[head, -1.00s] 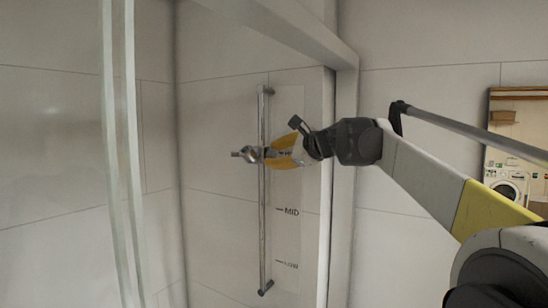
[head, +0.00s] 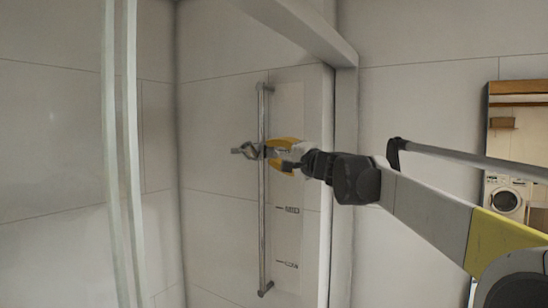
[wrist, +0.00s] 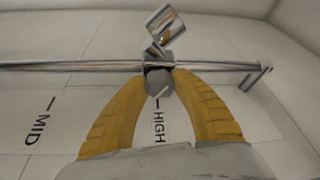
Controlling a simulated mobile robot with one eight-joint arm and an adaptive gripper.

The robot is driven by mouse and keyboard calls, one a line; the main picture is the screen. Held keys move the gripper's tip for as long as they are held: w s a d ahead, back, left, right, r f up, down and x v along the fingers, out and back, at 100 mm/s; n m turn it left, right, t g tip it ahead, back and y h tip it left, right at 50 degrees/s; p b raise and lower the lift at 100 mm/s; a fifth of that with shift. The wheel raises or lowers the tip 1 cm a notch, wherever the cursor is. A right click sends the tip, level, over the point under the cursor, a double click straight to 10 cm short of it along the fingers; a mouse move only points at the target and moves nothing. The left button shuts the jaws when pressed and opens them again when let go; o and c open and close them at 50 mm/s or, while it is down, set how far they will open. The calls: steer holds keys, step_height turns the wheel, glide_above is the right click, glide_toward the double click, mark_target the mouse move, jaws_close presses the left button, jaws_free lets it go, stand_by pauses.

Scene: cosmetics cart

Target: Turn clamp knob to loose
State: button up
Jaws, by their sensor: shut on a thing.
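The clamp (head: 245,150) sits on the upright chrome rail (head: 263,215), in its upper part, with a shiny holder sticking out to the left. In the wrist view the rail (wrist: 75,66) runs across sideways and the holder (wrist: 165,26) points up. The grey faceted clamp knob (wrist: 158,82) is between the two yellow fingertips. My gripper (head: 268,151) comes from the right and is shut on the knob; it also shows in the wrist view (wrist: 161,78). In the head view the fingers hide the knob.
A pale strip behind the rail carries a MID mark (head: 291,210) and a lower mark; the wrist view shows a HIGH mark (wrist: 158,124) by the knob. A glass panel edge (head: 125,150) stands left. A white frame post (head: 345,200) stands right of the rail.

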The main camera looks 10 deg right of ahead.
steer(key=n+y, duration=0.1)
steer(key=n, duration=0.2)
steer(key=n+t+y+b, duration=0.1)
steer(key=n, duration=0.2)
steer(key=shift+n, duration=0.4)
steer(key=shift+n+y, duration=0.3)
steer(key=shift+y, duration=0.1)
steer(key=o, duration=1.2)
steer(key=shift+w, duration=0.1)
steer(key=v, duration=1.2)
steer(key=shift+f, duration=0.2)
